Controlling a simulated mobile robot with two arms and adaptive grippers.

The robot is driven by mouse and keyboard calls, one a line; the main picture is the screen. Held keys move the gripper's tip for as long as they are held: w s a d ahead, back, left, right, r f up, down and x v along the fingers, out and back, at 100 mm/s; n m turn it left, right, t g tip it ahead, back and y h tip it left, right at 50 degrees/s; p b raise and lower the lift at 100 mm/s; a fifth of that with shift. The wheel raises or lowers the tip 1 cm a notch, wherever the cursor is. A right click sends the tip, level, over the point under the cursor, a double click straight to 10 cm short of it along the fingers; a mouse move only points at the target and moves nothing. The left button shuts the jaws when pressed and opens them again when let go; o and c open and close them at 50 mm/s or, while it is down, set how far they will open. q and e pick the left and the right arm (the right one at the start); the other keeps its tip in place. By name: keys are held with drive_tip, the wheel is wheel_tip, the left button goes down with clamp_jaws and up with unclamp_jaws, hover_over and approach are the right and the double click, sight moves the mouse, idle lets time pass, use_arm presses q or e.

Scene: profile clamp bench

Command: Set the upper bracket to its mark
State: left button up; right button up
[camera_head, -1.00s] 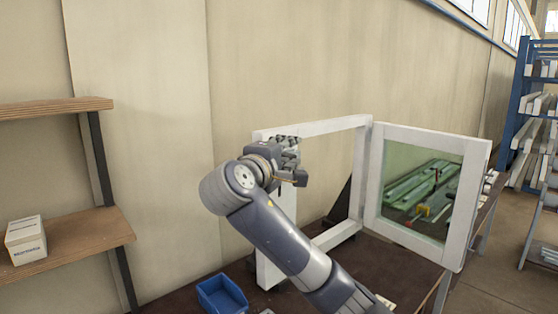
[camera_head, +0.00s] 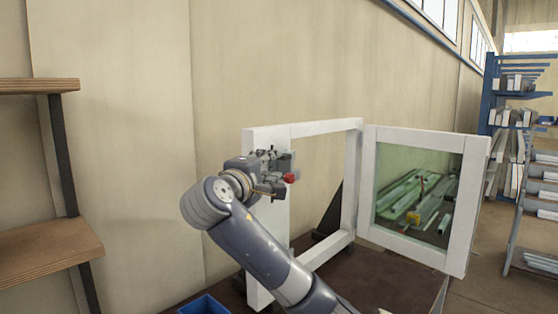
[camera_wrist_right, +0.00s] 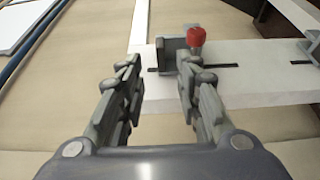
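The upper bracket (camera_wrist_right: 174,50) is a small grey clamp with a red knob (camera_wrist_right: 196,36), seated on the white frame post (camera_wrist_right: 258,72). In the head view the red knob (camera_head: 289,178) shows at the right edge of my right gripper (camera_head: 272,176), which hides most of the bracket. In the wrist view my right gripper (camera_wrist_right: 159,70) is open, with its fingers pointing at the bracket. The right fingertip overlaps the bracket's right part below the knob; contact cannot be told. Dark marks (camera_wrist_right: 222,65) lie along the post. My left gripper is not in view.
A second grey bracket (camera_wrist_right: 313,45) is at the right edge of the wrist view. A glazed white sash (camera_head: 463,207) stands open at the frame's right. A blue bin (camera_head: 203,305) sits on the dark bench, and a wooden shelf (camera_head: 45,247) is at the left.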

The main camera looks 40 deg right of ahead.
sight(282, 158)
drive_tip(key=p+x, duration=0.2)
drive_tip(key=x, duration=0.6)
drive_tip(key=shift+w+d, duration=0.15)
drive_tip(key=shift+d, duration=0.2)
drive_tip(key=shift+f, duration=0.1)
